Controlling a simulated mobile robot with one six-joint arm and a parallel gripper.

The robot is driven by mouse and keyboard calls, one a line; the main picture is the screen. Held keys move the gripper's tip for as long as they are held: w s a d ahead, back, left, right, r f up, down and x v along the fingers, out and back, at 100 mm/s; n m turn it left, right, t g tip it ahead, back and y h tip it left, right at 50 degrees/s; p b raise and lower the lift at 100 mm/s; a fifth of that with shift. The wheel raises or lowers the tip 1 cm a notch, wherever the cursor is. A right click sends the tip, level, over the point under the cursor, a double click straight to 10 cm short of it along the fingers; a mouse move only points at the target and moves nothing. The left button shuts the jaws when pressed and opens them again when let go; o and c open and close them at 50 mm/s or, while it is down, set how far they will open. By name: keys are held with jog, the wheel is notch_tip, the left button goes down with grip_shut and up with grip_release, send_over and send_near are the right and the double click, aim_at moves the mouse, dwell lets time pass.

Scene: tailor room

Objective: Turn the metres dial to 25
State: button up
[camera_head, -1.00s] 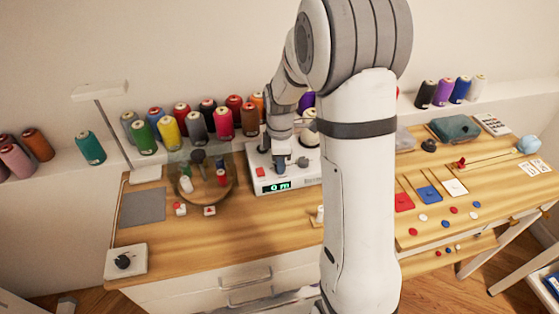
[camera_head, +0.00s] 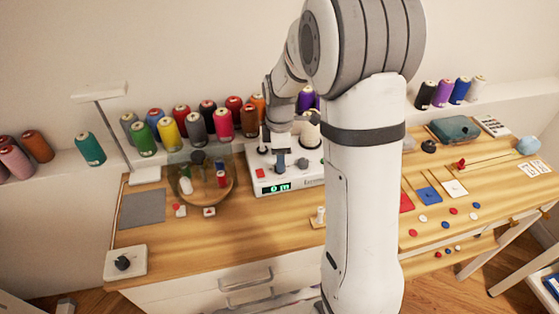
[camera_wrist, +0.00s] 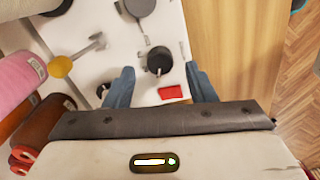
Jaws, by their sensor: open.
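A white winding machine (camera_head: 260,188) stands at the back of the table, its green display (camera_head: 277,188) seeming to read 0 m. In the wrist view a dark round dial (camera_wrist: 158,62) with a pale mark lies between my two blue-grey fingers. My gripper (camera_wrist: 160,78) is open above the machine, with a finger on either side of the dial and visible gaps. In the head view my gripper (camera_head: 281,155) points down at the panel and partly hides the dial. I cannot read any numbers around the dial.
A red button (camera_wrist: 173,92) sits close beside the dial. A grey round part (camera_wrist: 140,7) and a yellow-ended lever (camera_wrist: 60,66) are also near. Thread spools (camera_head: 222,122) line the shelf behind. A glass-covered round stand (camera_head: 205,190) is left of the machine.

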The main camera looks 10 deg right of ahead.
notch_tip(320, 180, up, 5)
jog(key=shift+r, duration=0.15)
dwell(0.5)
jog(key=s+r+m+t, duration=0.1)
jog(key=s+r+m, duration=0.2)
jog(key=s+m, duration=0.5)
jog(key=s+r+m+t, duration=0.1)
jog(key=s+m, duration=0.6)
jog(key=s, duration=0.7)
jog(key=shift+a+r+m+t, duration=0.2)
jog(key=shift+r+m+t, duration=0.15)
jog(key=shift+r, duration=0.55)
jog(key=shift+w, duration=0.1)
